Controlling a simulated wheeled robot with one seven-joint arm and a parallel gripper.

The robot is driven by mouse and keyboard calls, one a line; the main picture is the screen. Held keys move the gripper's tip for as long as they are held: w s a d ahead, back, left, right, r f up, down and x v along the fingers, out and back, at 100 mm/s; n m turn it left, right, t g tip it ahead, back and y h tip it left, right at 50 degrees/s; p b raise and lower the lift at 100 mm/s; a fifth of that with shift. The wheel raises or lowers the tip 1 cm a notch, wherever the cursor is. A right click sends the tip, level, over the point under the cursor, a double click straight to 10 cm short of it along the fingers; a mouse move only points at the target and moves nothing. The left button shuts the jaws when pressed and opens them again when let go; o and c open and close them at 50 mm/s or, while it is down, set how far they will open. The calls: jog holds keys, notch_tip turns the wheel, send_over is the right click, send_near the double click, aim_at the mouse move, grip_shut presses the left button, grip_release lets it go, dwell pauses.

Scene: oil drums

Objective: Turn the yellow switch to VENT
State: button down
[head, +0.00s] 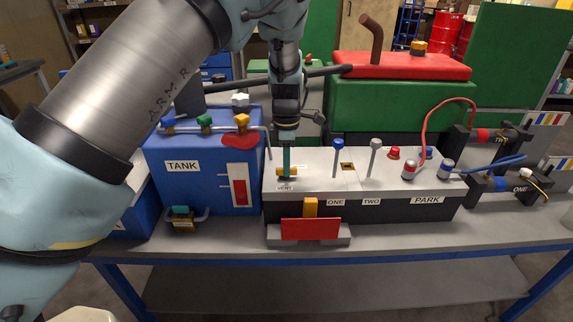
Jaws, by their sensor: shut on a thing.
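The yellow switch (282,173) sits on the left part of the white top of the control box (318,180). It looks like a short yellow bar lying across the picture. A small label reading VENT (284,187) is just in front of it. My gripper (287,168) points straight down from above and is shut on the yellow switch. The fingers cover part of the switch, so which way its pointer faces cannot be told.
A blue tank (203,185) with small valves and a pipe stands close to the left. Blue-knobbed (338,158) and grey-knobbed (374,157) levers rise to the right, with red and blue plugs beyond.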

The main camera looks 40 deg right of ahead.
jog(key=shift+m, duration=0.4)
jog(key=m, duration=0.4)
jog(key=shift+a+b, duration=0.1)
jog(key=shift+b, duration=0.3)
jog(key=m+b, duration=0.1)
jog(key=m, duration=0.3)
jog(key=shift+a, duration=0.1)
jog(key=m+b, duration=0.1)
jog(key=m, duration=0.4)
jog(key=shift+a, duration=0.1)
jog(key=shift+a+m, duration=0.1)
jog(key=shift+m, duration=1.9)
jog(key=c, duration=0.9)
grip_release()
jog(key=shift+b, duration=0.3)
jog(key=shift+r, duration=0.1)
